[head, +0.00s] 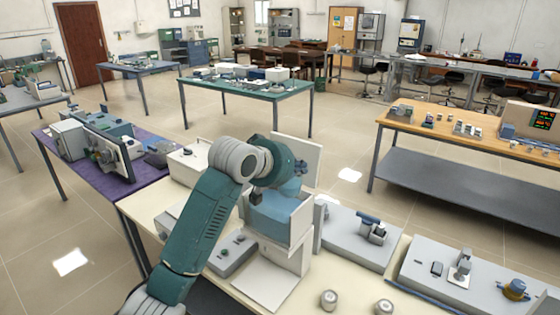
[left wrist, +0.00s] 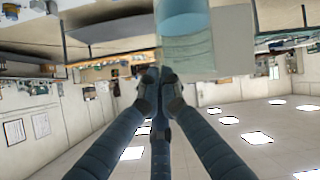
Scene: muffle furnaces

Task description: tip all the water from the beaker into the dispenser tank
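The dispenser is a white unit with a raised pale lid (head: 296,157) and a light-blue tank (head: 272,218), on the cream bench in the head view. My left gripper (head: 257,194) is at the tank's upper left, below my teal arm. In the left wrist view the fingers of my left gripper (left wrist: 158,77) are close together, against the edge of a clear beaker (left wrist: 186,52). Blue water (left wrist: 187,16) shows in the beaker. In the head view my wrist and the tank partly hide the beaker, so its exact tilt is unclear. My right gripper is out of view.
Grey devices (head: 357,238) stand right of the dispenser, with small round jars (head: 329,299) in front. A grey box with knobs (head: 233,253) sits to its left. A purple bench (head: 62,172) with instruments adjoins at the left. Open floor (head: 345,150) lies behind.

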